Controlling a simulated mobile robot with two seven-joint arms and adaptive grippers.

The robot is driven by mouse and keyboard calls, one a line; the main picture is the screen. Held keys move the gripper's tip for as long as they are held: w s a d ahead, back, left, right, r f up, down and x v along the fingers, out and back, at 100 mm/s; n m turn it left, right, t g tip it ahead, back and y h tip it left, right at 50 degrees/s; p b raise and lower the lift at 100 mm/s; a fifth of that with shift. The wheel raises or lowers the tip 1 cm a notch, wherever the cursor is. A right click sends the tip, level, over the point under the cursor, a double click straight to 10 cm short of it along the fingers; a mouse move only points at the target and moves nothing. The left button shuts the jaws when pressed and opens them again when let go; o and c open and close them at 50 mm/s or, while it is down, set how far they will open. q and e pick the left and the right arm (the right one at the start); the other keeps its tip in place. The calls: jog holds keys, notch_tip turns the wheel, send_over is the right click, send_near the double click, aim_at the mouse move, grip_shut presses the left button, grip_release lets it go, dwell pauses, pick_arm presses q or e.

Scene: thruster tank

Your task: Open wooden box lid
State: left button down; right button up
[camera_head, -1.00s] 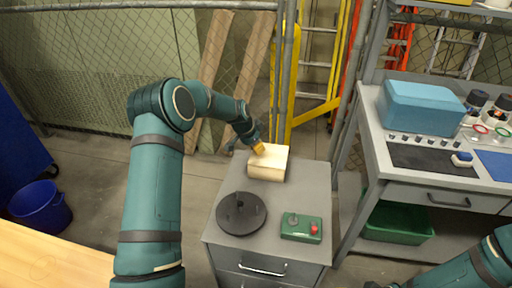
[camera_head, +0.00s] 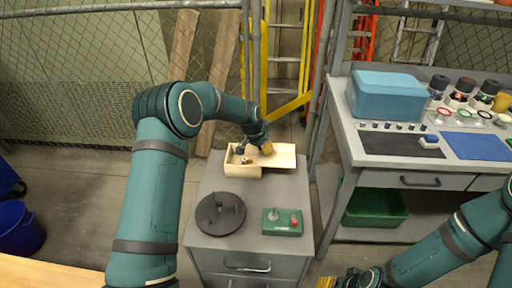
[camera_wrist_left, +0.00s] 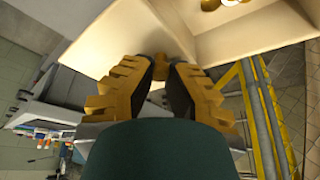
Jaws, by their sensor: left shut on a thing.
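The wooden box (camera_head: 243,172) stands at the back of the grey cabinet, with its inside showing. Its pale lid (camera_head: 285,156) is swung open to the right and lies out nearly flat beside the box. My left gripper (camera_head: 266,149) is at the lid, near the side by the box. In the left wrist view, its yellow fingers (camera_wrist_left: 158,75) close on the lid, though the exact contact is partly hidden. Small gold things (camera_wrist_left: 222,4) show inside the box. My right gripper (camera_head: 326,283) is cut off at the bottom edge, and its jaw state is unclear.
A workbench (camera_head: 374,176) with a blue case (camera_head: 388,96) stands to the right. A wire fence is behind.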

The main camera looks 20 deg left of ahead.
pick_arm(q)
jog(key=shift+f, duration=0.1)
jog(key=c, duration=0.8)
grip_release()
jog(key=shift+a, duration=0.1)
jog(key=v, duration=1.2)
jog(key=shift+w, duration=0.1)
